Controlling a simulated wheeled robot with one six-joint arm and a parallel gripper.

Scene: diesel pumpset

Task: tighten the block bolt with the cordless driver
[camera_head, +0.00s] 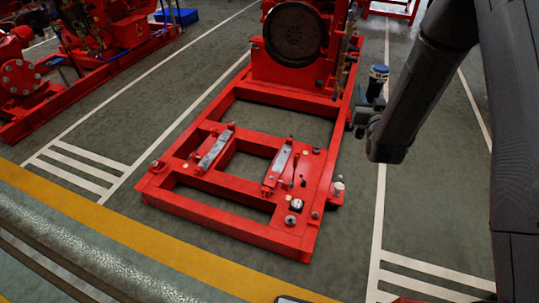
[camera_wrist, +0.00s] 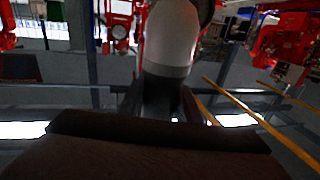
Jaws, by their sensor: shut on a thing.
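In the head view, my gripper (camera_head: 371,104) is to the right of the red base frame (camera_head: 235,218), off its right side. It is shut on the cordless driver (camera_head: 378,76), a dark, upright tool with a blue and pale band near its top. In the wrist view, a pale grey rounded cylinder with a darker lower part (camera_wrist: 168,45) stands in the middle; I cannot tell which part of the tool it is. Two grey blocks (camera_head: 215,149) (camera_head: 281,160) lie on the frame, with small bolts around them. I cannot tell which is the block bolt. The driver's tip is not clearly visible.
A red engine with a dark round flywheel (camera_head: 293,34) stands at the frame's far end. Another red pumpset (camera_head: 88,62) is at the left. A blue box (camera_head: 176,16) lies far back. Green floor with white lines is clear around the frame.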

